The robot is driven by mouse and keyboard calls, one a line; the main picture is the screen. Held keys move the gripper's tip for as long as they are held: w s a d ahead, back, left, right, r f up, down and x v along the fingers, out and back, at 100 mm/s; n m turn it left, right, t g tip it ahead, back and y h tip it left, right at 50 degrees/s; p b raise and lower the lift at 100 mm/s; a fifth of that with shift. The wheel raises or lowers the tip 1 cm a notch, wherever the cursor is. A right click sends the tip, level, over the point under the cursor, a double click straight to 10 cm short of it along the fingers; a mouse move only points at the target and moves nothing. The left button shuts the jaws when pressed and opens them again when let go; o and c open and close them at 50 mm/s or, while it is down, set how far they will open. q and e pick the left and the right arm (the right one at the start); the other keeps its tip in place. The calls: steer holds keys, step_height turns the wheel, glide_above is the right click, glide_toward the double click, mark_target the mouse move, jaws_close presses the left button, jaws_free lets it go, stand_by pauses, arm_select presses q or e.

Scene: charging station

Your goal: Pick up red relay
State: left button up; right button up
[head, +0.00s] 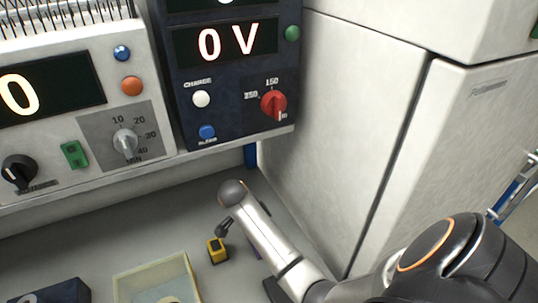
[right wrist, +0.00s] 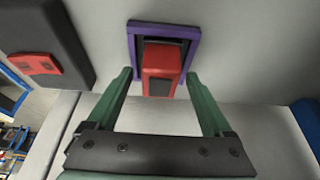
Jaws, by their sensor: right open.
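The red relay (right wrist: 160,66) shows in the right wrist view, with a dark strip at each end, inside a purple rectangular frame (right wrist: 191,34). My right gripper (right wrist: 162,78) is open, with one green finger on each side of the relay; I cannot tell if either touches it. In the head view my right arm hides the relay, and only a sliver of purple (head: 257,247) shows beside the arm. My left gripper is in neither view.
A yellow block (head: 217,251) stands left of my right arm. A pale yellow tray (head: 150,270) and a dark block (head: 62,292) lie at the front. Control panels (head: 232,95) stand behind, and a white cabinet (head: 345,120) closes off the right. A black block (right wrist: 35,35) with a red part is nearby.

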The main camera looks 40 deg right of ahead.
steer(key=shift+a, duration=0.1)
steer(key=shift+c, duration=0.2)
jaws_close()
stand_by(0.5)
